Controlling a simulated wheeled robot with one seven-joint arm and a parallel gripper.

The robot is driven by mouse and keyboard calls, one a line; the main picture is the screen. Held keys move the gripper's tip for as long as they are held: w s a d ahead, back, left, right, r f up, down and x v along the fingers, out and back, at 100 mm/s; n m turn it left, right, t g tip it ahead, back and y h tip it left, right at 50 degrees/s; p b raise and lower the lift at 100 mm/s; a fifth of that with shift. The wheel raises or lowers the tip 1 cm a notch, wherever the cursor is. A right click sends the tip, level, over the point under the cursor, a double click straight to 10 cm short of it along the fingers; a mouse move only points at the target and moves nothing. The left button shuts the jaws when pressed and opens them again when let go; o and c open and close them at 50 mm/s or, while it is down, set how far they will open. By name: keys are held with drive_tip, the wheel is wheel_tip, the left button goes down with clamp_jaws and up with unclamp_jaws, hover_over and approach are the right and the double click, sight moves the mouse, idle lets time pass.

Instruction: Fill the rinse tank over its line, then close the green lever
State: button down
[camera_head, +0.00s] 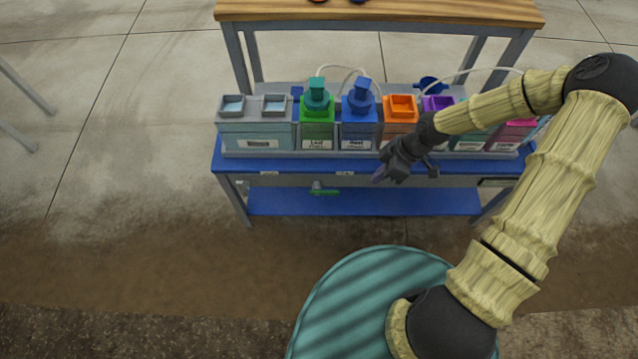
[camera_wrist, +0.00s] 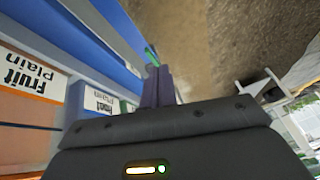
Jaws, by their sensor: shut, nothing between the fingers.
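The green lever (camera_head: 325,191) sits on a small valve below the front edge of the blue bench, left of my gripper. In the wrist view a green tip (camera_wrist: 152,54) shows just beyond my fingers. My gripper (camera_head: 378,179) is shut and empty, in front of the bench and apart from the lever; its fingers (camera_wrist: 154,80) are together in the wrist view. A wide grey-teal tank (camera_head: 240,141) with two square openings stands at the left end of the bench. Its label is too small to read, so I cannot tell if it is the rinse tank. No fill line or level is readable.
Along the bench (camera_head: 228,163) stand a green Leaf tank (camera_head: 317,131), a blue Root tank (camera_head: 359,131), an orange Fruit tank (camera_head: 400,112) and a purple-topped tank (camera_head: 437,103). A lower blue shelf (camera_head: 400,203) is bare. Open floor lies to the left.

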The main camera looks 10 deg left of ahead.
drive_tip(key=s+d+r+m+t+h, duration=0.1)
drive_tip(key=s+d+r+m, duration=0.1)
drive_tip(key=r+m, duration=0.4)
drive_tip(key=s+d+r+m+t+h, duration=0.2)
drive_tip(key=d+r+m, duration=0.3)
drive_tip(key=r, duration=0.3)
drive_tip(key=s+d+r+m+t+h, duration=0.1)
drive_tip(key=s+d+r+m, duration=0.3)
drive_tip(key=r+m, duration=0.3)
drive_tip(key=shift+r+t+h, duration=0.3)
drive_tip(key=shift+r+h, duration=0.05)
drive_tip(key=shift+h, duration=0.05)
